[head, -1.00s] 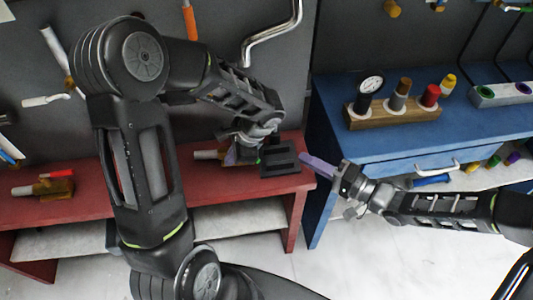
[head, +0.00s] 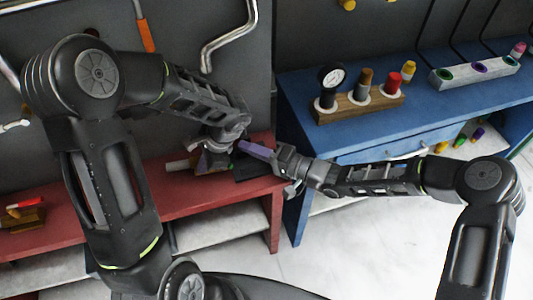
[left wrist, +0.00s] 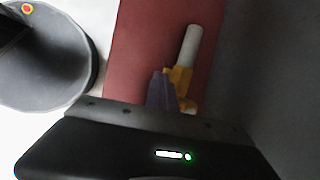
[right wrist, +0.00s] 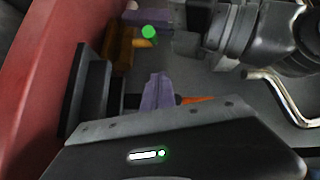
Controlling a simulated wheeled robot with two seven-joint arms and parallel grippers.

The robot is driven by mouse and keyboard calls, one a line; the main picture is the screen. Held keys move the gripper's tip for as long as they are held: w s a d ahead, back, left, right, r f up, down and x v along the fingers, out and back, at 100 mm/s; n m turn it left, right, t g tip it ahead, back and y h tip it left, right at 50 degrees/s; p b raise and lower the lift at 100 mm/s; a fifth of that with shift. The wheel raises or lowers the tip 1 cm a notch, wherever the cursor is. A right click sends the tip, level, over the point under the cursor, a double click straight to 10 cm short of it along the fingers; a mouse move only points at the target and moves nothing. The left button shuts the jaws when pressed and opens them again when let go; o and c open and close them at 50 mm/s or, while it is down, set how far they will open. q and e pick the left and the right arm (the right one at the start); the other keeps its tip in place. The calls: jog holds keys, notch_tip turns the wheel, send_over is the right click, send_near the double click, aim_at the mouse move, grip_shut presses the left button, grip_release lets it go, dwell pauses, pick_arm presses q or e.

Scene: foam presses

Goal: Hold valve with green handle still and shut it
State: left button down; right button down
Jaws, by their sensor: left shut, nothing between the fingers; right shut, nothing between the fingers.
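The valve with green handle lies on the red bench (head: 160,207). In the head view its pale pipe (head: 178,166) shows, while my left gripper (head: 208,160) hides much of its body. In the left wrist view the brass body (left wrist: 181,78) and pale pipe (left wrist: 190,45) show, with my left gripper's purple fingers (left wrist: 160,90) shut beside the body. In the right wrist view the round green handle end (right wrist: 150,32) shows beside the brass body (right wrist: 120,45). My right gripper (head: 256,148) is shut and empty; its purple fingers (right wrist: 157,92) appear apart from the handle.
A black block (head: 258,170) stands on the bench near my right gripper. A red-handled valve (head: 25,212) lies further left. The blue bench (head: 370,135) holds a wooden rack (head: 355,103) with a gauge. Bent pipes hang on the grey wall.

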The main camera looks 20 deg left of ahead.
jog(key=shift+s+a+f, duration=0.15)
jog(key=shift+s+a, duration=0.15)
jog(key=shift+s, duration=0.3)
jog(key=shift+s+a+f, duration=0.1)
jog(key=shift+s+a, duration=0.25)
jog(key=shift+s, duration=0.25)
jog(key=shift+s+a+f, duration=0.15)
jog(key=shift+s+a, duration=0.15)
jog(key=shift+s, duration=0.3)
